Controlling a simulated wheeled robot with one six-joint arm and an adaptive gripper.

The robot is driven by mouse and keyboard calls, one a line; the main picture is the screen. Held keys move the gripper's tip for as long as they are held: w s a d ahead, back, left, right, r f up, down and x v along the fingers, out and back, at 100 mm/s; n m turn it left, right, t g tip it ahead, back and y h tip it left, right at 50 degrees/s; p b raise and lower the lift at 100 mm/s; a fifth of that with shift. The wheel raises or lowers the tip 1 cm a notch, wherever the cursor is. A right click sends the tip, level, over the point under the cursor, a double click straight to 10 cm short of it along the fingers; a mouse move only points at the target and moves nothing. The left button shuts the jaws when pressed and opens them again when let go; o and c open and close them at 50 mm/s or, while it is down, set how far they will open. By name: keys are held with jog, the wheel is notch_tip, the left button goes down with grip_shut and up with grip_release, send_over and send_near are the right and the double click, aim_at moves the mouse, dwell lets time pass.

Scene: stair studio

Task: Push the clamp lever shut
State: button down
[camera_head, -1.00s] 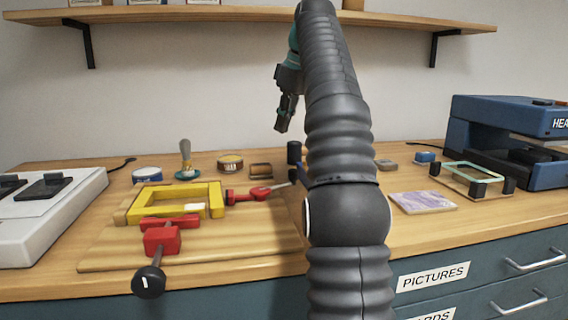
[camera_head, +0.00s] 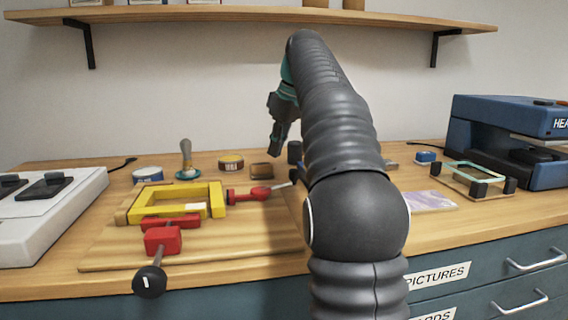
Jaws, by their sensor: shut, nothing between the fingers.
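A red clamp (camera_head: 162,240) stands at the front of the wooden board, against the yellow frame (camera_head: 148,210). Its lever ends in a black knob (camera_head: 149,282) that sticks out toward me past the board's front edge. A second red clamp (camera_head: 250,195) is at the right side of the yellow frame, with a metal lever running right toward a dark knob (camera_head: 294,152) beside my arm; my arm hides part of that area. My gripper (camera_head: 277,146) is shut and empty, pointing down above the back of the bench, clear of both clamps.
The wooden board (camera_head: 110,252) carries the frame and clamps. Behind it stand a brush (camera_head: 186,160), tins (camera_head: 231,163) and a small brown block (camera_head: 261,171). A white device (camera_head: 50,225) is at left, a blue press (camera_head: 505,140) at right. A shelf (camera_head: 200,14) hangs above.

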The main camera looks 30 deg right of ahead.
jog(key=x, duration=0.3)
jog(key=shift+s+d+f, duration=0.15)
jog(key=shift+s+f, duration=0.1)
jog(key=shift+f, duration=0.05)
jog(key=shift+s+d, duration=0.4)
jog(key=shift+s, duration=0.3)
jog(key=shift+s+d, duration=0.4)
jog(key=shift+s, duration=0.35)
